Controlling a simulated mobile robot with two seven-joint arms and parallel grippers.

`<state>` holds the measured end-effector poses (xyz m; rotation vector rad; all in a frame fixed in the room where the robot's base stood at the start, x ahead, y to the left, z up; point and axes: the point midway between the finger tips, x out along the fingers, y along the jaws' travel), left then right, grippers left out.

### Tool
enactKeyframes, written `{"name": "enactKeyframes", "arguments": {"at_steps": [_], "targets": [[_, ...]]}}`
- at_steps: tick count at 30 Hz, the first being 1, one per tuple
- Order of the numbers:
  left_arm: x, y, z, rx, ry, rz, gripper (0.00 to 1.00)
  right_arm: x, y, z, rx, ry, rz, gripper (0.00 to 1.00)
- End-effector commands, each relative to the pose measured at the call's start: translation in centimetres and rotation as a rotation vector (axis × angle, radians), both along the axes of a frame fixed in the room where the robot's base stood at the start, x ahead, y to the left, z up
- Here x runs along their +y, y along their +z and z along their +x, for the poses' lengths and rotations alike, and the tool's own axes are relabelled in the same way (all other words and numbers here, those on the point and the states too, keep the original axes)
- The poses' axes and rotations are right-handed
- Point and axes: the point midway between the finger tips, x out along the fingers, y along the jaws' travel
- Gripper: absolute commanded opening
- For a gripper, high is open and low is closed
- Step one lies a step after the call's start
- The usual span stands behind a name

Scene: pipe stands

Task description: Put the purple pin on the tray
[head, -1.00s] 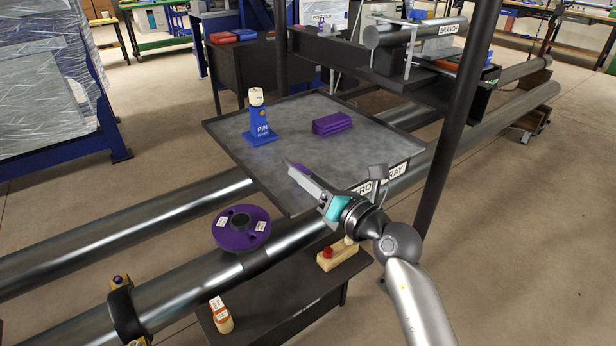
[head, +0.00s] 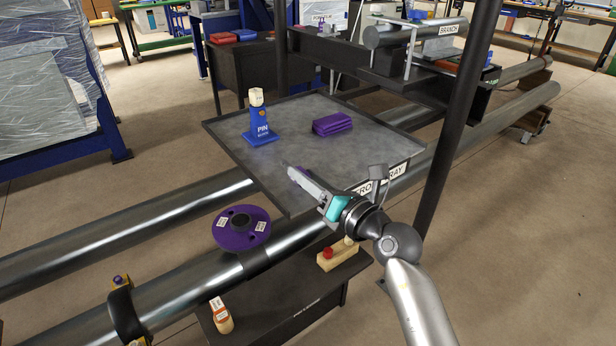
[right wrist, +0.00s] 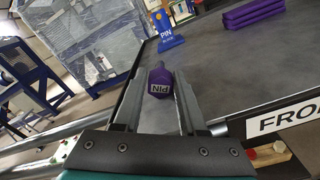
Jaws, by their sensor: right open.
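The purple pin (right wrist: 160,82), with a white PIN label, shows between the two fingers of my right gripper (right wrist: 158,78) in the right wrist view. The fingers are open, one on each side of it. The pin is over the near left part of the grey tray (head: 215,133); whether it rests on the surface is hard to tell. In the head view my right gripper (head: 293,172) is low over the tray's near edge, and only a bit of purple (head: 303,169) shows at its fingers. My left gripper is not in view.
A blue PIN stand (head: 262,128) with a cream top and a stack of purple blocks (head: 332,124) are farther back on the tray. A purple flange (head: 228,239) sits by the near pipe. A dark post (head: 455,130) rises at the right. The tray's middle is clear.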

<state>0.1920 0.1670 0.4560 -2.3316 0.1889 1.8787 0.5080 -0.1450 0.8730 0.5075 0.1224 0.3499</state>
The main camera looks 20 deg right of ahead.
Motion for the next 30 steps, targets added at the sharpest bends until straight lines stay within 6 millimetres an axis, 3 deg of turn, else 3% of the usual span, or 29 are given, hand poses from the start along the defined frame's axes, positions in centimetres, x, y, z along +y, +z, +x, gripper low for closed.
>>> {"name": "enactKeyframes", "arguments": {"at_steps": [1,10,30], "targets": [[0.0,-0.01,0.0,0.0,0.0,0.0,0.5,-0.05,-0.22,-0.01,0.005,-0.001,-0.002,0.43],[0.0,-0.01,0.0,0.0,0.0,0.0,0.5,-0.1,-0.36,-0.01,0.008,-0.001,-0.002,0.76],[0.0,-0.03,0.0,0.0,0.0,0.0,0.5,-0.22,-0.24,-0.04,0.015,-0.003,-0.005,0.76]]}}
